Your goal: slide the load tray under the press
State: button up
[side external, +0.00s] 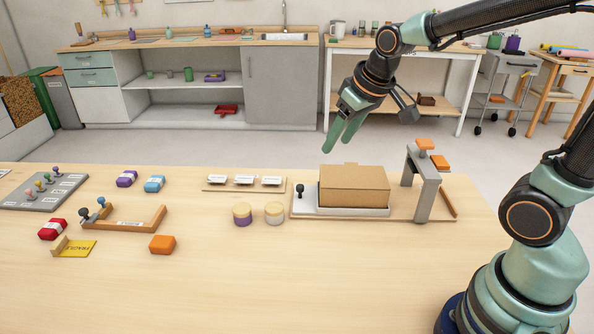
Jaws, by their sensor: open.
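The load tray (352,211) is a low white tray on a wooden base board at the right half of the table. A brown cardboard box (354,186) sits on it. A small black knob (300,191) stands at its left end. The press (420,182) is a grey arch with an orange top, at the right end of the board. The tray's right end is close to the arch, just left of it. My gripper (336,148) is open and empty in the air, above and behind the box, with green fingers pointing down.
Two round lidded jars (274,213) stand left of the board. Behind them is a strip with white cards (244,180). A wooden holder (125,218), an orange block (162,244) and coloured packs are further left. The front of the table is clear.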

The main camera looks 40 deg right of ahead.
send_near(300, 185)
jog(key=v, duration=0.4)
jog(key=shift+g, duration=0.3)
jog(key=x, duration=1.2)
jog(key=shift+w+a+f, duration=0.1)
jog(key=shift+w+f, duration=0.1)
jog(key=shift+w, duration=0.05)
grip_shut()
dwell(0.3)
